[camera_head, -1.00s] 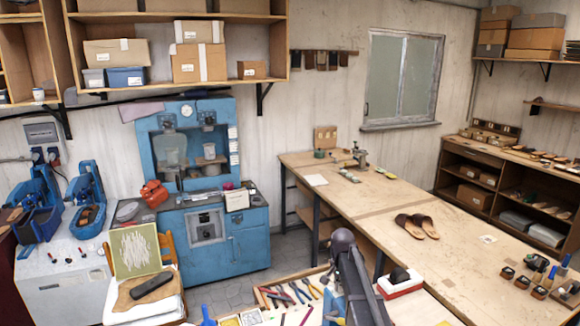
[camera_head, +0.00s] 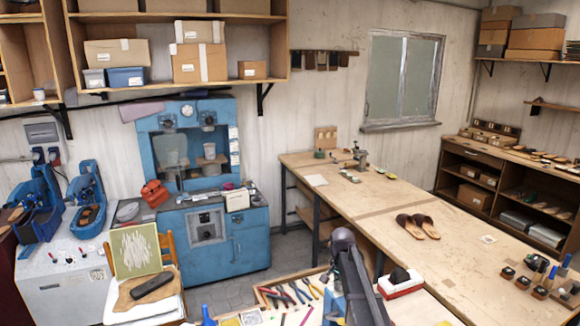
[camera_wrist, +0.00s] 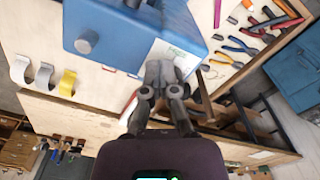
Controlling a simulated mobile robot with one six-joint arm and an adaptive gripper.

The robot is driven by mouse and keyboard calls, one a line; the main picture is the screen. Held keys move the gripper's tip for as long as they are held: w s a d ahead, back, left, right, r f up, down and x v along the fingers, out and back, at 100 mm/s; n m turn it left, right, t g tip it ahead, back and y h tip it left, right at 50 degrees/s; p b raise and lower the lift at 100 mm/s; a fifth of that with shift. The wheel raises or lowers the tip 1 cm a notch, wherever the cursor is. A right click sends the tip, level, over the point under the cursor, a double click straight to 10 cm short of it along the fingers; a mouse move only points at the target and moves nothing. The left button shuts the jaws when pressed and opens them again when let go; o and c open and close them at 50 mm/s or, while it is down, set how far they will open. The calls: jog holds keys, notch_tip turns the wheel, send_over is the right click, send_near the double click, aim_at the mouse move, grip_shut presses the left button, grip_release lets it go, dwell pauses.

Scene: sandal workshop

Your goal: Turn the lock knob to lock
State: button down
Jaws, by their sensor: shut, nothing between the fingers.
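In the wrist view, a blue box (camera_wrist: 190,22) with a white label stands on a light wooden bench. A round grey knob (camera_wrist: 87,40) sticks out of its near left side. Another small grey part shows at the top edge of that view, cut off. I cannot tell for sure which part is the lock knob or how it is turned. My gripper (camera_wrist: 160,72) is shut and empty, with its fingertips in front of the label, to the right of the grey knob and apart from it. In the head view my dark arm hides most of this area and the fingers do not show.
Pliers and other hand tools lie in a wooden tray (camera_wrist: 222,84) beside the blue box. Several strap pieces (camera_wrist: 67,84) lie left of it. A pair of brown sandals (camera_head: 418,227) rests on the long workbench (camera_head: 365,212). A blue machine (camera_head: 240,245) stands by the wall.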

jog(key=shift+w+a, duration=0.65)
dwell(0.8)
jog(key=shift+s+a, duration=0.2)
jog(key=shift+a, duration=0.2)
dwell(0.4)
notch_tip(320, 180, up, 6)
jog(key=p, duration=0.6)
jog(key=shift+s+d+r+p, duration=0.5)
jog(key=shift+s+d, duration=0.15)
jog(key=shift+d, duration=0.2)
jog(key=shift+f, duration=0.15)
